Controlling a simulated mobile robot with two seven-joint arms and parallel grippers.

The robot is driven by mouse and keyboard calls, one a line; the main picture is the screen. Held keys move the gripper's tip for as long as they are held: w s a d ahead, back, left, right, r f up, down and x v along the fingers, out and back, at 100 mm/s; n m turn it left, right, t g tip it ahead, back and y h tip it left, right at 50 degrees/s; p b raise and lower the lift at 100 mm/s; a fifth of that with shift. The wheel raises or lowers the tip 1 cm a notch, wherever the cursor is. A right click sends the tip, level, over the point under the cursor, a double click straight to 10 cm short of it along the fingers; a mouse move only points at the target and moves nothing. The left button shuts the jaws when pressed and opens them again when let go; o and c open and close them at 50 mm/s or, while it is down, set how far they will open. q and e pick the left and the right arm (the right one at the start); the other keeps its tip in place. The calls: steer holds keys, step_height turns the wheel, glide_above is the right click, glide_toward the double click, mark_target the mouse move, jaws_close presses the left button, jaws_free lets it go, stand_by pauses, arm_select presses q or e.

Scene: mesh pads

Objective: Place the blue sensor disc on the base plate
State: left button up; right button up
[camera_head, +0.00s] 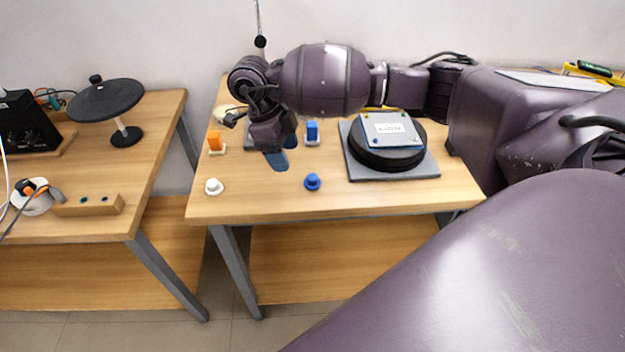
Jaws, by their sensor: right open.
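The blue sensor disc (312,183), a small round piece with a raised knob, lies on the wooden table near its front edge. My right gripper (279,159) has dark blue fingertips, points down and is open and empty. It hovers above the table, behind and left of the blue disc and apart from it. A grey square plate (430,170), apparently the base plate, lies to the right. A thick black round piece (365,155) sits on it, topped by a blue-edged plate with a white label (389,128). My left gripper is not in view.
A white disc (214,187) lies at the table's left. An orange block (215,140) and a blue block (312,131) stand farther back. My right arm reaches over the table's rear. The left table (140,170) holds a black round stand (107,100); a gap separates the tables.

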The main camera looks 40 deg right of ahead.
steer(key=d+h, duration=0.1)
steer(key=d, duration=0.1)
glide_above(312, 177)
steer(key=w+a, duration=0.2)
steer(key=f, duration=0.4)
steer(key=shift+s+f, duration=0.1)
steer(key=shift+s, duration=0.15)
steer(key=shift+d+x, duration=0.15)
steer(key=shift+x, duration=1.15)
steer(key=shift+d+x, duration=0.2)
steer(key=shift+x, duration=1.1)
steer(key=shift+w, duration=0.1)
steer(key=shift+c, duration=0.4)
steer(key=c, duration=0.9)
steer(key=shift+c, duration=0.2)
